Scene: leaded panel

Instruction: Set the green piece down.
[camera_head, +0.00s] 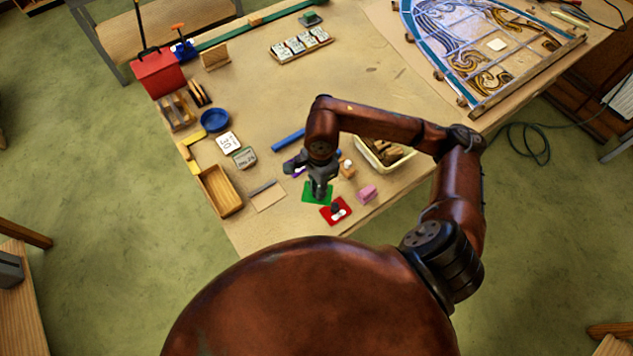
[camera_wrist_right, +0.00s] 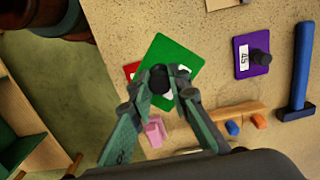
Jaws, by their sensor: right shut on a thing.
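The green piece (camera_head: 309,197) is a flat plate with a dark knob, under my right gripper (camera_head: 319,192) near the table's front edge. In the right wrist view the green piece (camera_wrist_right: 172,52) fills the space beyond the fingertips. My right gripper (camera_wrist_right: 164,86) is shut on its black knob, with one finger on each side. The plate hides part of the red piece (camera_wrist_right: 130,69). I cannot tell whether the plate touches the table. My left gripper is not in view.
A purple piece (camera_wrist_right: 243,69) and a blue bar (camera_wrist_right: 301,65) are near. A wooden tray (camera_head: 233,207) stands left; a pale bin (camera_head: 404,160) stands right.

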